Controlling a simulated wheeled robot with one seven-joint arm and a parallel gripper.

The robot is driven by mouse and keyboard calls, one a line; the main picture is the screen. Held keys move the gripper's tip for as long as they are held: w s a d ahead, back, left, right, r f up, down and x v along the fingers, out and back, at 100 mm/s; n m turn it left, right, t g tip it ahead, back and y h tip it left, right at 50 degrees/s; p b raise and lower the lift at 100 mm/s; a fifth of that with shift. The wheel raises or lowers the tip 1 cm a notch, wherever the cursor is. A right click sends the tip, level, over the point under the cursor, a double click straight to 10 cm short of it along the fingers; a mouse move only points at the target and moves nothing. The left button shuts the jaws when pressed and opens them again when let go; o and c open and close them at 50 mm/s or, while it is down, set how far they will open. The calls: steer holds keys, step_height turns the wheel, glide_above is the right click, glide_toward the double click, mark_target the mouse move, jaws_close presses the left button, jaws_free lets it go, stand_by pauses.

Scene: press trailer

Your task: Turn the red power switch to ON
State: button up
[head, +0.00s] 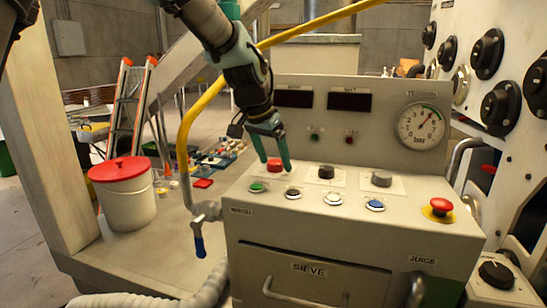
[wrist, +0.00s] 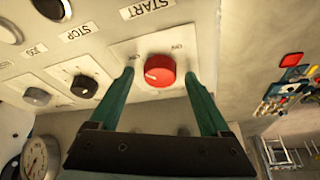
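The red power switch (wrist: 160,71) is a round red knob on a pale plate, seen in the wrist view between my two green fingers. Small labels stand beside it, too small to read surely. In the head view the red knob (head: 274,165) shows at the left of the panel top, partly behind my fingers. My gripper (head: 272,164) is open and points down at the knob, with one finger on each side. In the wrist view my gripper (wrist: 163,85) shows gaps between the fingers and the knob. I cannot tell how far down the fingertips reach.
A black knob (head: 326,172) and a grey knob (head: 381,179) sit to the right on the panel. Push buttons line the front, with a green button (head: 258,187) nearest. A red emergency button (head: 441,206) is at right. The upright gauge panel (head: 390,100) stands behind.

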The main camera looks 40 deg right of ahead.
jaws_close()
stand_by(0.4)
steer(key=shift+w+m, duration=0.1)
steer(key=shift+m, duration=0.2)
steer(key=shift+m+g+b, duration=0.3)
steer(key=shift+m+b, duration=0.05)
steer(key=shift+m, duration=0.15)
steer(key=m+g, duration=0.1)
steer(key=m, duration=0.1)
steer(key=shift+w+m, duration=0.1)
steer(key=shift+m, duration=0.2)
steer(key=m+g, duration=0.1)
steer(key=m, duration=0.3)
steer(key=shift+w+r+g+y, duration=0.1)
steer(key=shift+g+y, duration=0.3)
steer(key=m+g+y+p, duration=0.1)
steer(key=m+p, duration=0.2)
steer(key=m, duration=0.2)
steer(key=shift+d+r, duration=0.1)
steer(key=shift+d, duration=0.05)
steer(key=shift+d+m+g+y+p, duration=0.1)
steer(key=shift+m+g+y+p, duration=0.15)
steer(key=shift+m+y+p, duration=0.65)
steer(key=shift+m+g+y+p, duration=0.1)
steer(key=shift+m+g+p, duration=0.3)
steer(key=shift+m, duration=1)
steer(key=shift+f+t, duration=0.2)
steer(key=shift+t, duration=0.05)
